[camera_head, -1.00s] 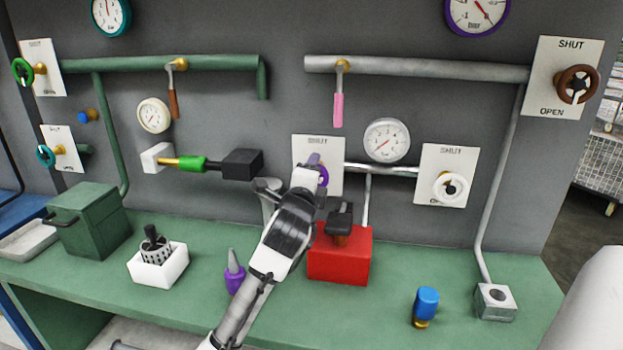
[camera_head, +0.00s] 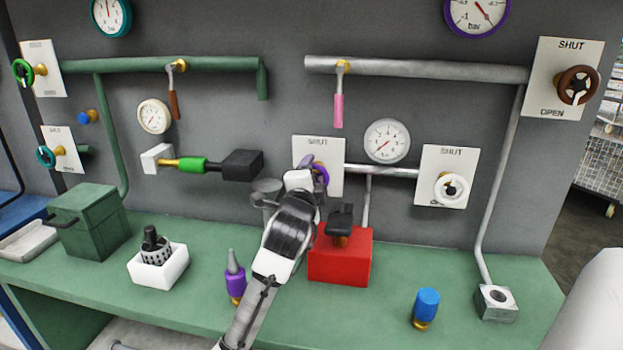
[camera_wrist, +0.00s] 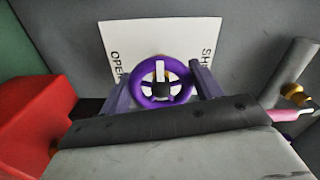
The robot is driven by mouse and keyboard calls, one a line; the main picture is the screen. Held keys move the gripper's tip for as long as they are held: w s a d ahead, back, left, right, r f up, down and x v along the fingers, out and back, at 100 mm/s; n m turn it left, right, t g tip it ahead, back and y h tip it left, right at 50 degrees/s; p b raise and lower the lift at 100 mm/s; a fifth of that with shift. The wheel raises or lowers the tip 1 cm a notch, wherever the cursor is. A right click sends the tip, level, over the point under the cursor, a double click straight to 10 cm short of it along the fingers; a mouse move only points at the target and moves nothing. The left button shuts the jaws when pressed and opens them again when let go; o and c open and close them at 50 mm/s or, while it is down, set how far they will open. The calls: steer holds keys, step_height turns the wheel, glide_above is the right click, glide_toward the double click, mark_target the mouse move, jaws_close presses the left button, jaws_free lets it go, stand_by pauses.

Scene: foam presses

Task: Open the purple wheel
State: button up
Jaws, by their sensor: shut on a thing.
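The purple wheel (camera_wrist: 147,96) sits in front of a white plate with "SHUT" and "OPEN" lettering. In the head view the purple wheel (camera_head: 321,175) is mostly hidden behind my gripper (camera_head: 306,168). In the wrist view the two fingers of my gripper (camera_wrist: 163,88) stand on either side of the wheel's rim and are shut on it. The white mark on the wheel points up in the wrist view. The white plate (camera_head: 333,155) is fixed to the grey wall.
A red box (camera_head: 340,268) with a black handle on top stands just right of my arm. A purple bottle (camera_head: 235,282) stands left of it. A white wheel (camera_head: 448,192) is on a plate to the right. A black block (camera_head: 242,164) on a pipe is to the left.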

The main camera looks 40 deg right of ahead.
steer(key=o, duration=1)
steer(key=b+v, duration=0.3)
steer(key=v, duration=1)
steer(key=shift+s+a+b, duration=0.25)
steer(key=shift+a+b, duration=0.05)
